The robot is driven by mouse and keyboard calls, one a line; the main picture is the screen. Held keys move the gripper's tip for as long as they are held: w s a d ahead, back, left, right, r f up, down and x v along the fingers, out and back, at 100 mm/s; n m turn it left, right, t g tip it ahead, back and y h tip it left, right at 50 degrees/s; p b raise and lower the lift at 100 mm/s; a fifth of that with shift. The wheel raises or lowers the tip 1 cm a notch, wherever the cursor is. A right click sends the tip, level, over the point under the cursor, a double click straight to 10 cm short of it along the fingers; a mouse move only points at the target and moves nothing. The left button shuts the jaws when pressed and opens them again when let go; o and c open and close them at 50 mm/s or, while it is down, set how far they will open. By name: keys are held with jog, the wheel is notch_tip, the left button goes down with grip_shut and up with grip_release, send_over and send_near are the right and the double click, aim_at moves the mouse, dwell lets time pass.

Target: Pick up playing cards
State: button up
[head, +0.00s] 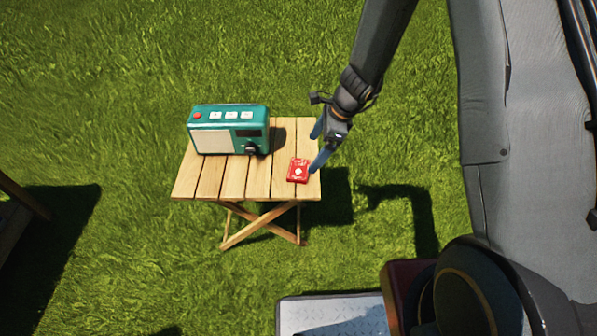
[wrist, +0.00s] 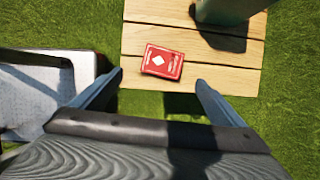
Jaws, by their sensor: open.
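The playing cards (head: 298,170) are a small red pack with a white diamond, lying flat near the right front corner of the wooden table (head: 232,180). In the wrist view the pack (wrist: 162,62) lies ahead of my gripper (wrist: 152,88), between the lines of its two fingers and nearer the left one. My gripper (head: 318,150) is open and empty in the head view, with its blue fingers at the table's right edge beside the pack. I cannot tell its exact height above the boards.
A teal radio (head: 229,130) stands on the table to the left of the cards and behind them. Its green side also shows at the top of the wrist view (wrist: 225,10). Grass (head: 400,150) surrounds the table. A light grey panel (head: 335,314) lies in front.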

aim_at(300, 169)
jog(key=shift+m, duration=0.7)
jog(key=x, duration=0.4)
jog(key=shift+w+d+f, duration=0.1)
jog(key=shift+w+f, duration=0.05)
jog(key=shift+w, duration=0.25)
jog(key=shift+s+x, duration=0.2)
jog(key=shift+x, duration=2.75)
jog(key=c, duration=1.2)
